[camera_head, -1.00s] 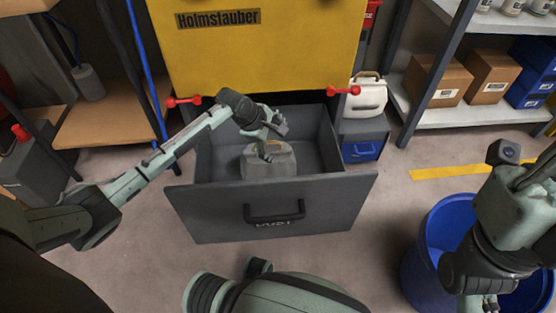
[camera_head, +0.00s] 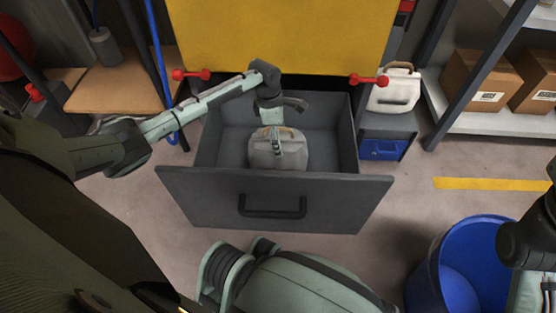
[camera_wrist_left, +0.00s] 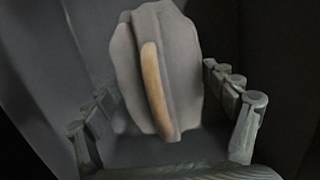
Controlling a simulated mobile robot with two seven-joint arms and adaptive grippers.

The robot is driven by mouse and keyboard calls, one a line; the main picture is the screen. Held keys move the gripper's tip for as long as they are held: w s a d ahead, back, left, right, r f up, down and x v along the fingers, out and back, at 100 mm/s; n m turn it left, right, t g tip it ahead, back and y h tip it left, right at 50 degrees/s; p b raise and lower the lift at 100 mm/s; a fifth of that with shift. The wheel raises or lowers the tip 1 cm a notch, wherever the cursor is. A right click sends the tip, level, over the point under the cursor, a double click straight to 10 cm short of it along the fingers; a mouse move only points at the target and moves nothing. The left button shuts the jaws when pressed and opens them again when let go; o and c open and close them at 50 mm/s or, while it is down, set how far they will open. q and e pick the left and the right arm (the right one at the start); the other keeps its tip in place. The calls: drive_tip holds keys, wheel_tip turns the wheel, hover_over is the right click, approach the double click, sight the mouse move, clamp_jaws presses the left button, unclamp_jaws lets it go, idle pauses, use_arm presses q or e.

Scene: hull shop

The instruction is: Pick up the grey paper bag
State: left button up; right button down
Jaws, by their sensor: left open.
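The grey paper bag (camera_head: 263,155) stands in the open dark grey drawer (camera_head: 330,192), near its front panel. It has a tan handle on top. My left gripper (camera_head: 276,143) is over the bag from above, with its fingers reaching down at the bag's top. In the left wrist view the bag (camera_wrist_left: 185,65) and its tan handle lie between the two spread fingers of my left gripper (camera_wrist_left: 170,120). The gripper is open, and I see no clear contact. My right arm shows only partly at the right edge; its gripper is out of view.
A yellow cabinet (camera_head: 290,35) with red knobs overhangs the drawer's back. A white container with a handle (camera_head: 396,90) stands to the right of the drawer. A blue bin (camera_head: 462,260) is at lower right. Shelves with boxes (camera_head: 480,80) stand at right.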

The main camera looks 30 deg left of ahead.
use_arm(q)
drive_tip(key=shift+f, duration=0.2)
drive_tip(key=shift+d, duration=0.1)
drive_tip(key=c, duration=1.8)
drive_tip(key=shift+w+r, duration=0.1)
clamp_jaws()
